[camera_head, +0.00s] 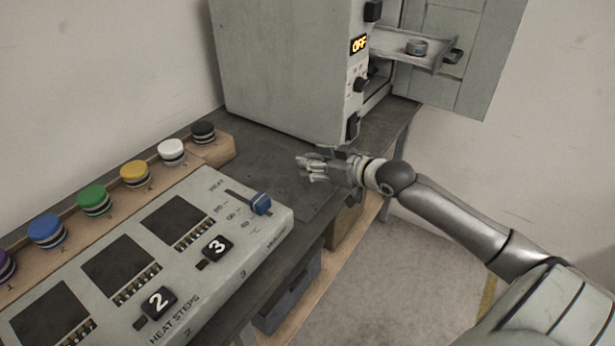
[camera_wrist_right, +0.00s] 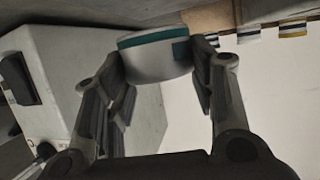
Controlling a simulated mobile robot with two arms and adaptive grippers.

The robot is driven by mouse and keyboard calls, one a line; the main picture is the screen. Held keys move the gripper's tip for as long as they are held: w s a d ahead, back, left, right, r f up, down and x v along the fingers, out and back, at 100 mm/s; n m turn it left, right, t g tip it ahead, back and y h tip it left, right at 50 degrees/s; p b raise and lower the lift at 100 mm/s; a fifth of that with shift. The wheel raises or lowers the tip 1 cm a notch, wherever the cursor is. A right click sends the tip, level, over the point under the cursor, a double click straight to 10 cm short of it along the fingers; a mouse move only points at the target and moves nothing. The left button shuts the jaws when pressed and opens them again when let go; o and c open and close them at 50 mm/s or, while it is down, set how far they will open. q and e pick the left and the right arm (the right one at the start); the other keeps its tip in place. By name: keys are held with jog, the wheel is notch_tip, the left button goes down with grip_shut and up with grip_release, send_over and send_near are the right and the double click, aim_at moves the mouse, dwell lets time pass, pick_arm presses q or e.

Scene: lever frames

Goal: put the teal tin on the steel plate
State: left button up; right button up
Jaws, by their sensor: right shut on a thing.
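My right gripper (camera_head: 310,168) is low over the bench, in front of the grey cabinet. In the right wrist view the teal tin (camera_wrist_right: 155,58), pale with a teal band, sits between the fingers of this gripper (camera_wrist_right: 158,85), which is shut on it. In the head view the tin cannot be made out clearly among the fingers. A flat dark grey plate-like area (camera_head: 262,163) lies on the bench beside and below the gripper; I cannot tell for sure that it is the steel plate. My left gripper is not in view.
A control panel (camera_head: 125,235) with a blue lever (camera_head: 261,203) and a rack of coloured pucks (camera_head: 218,150) fill the left.

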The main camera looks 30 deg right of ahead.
aim_at(308, 188)
jog(key=w+f, duration=0.2)
jog(key=shift+w+a+f, duration=0.15)
jog(key=shift+a+f, duration=0.2)
jog(key=shift+f, duration=0.05)
jog(key=shift+w+f, duration=0.2)
jog(key=shift+f, duration=1.55)
jog(key=shift+f, duration=0.1)
jog(key=o, duration=1.1)
jog(key=shift+c, duration=0.2)
jog(key=v, duration=1.2)
jog(key=shift+p, duration=0.45)
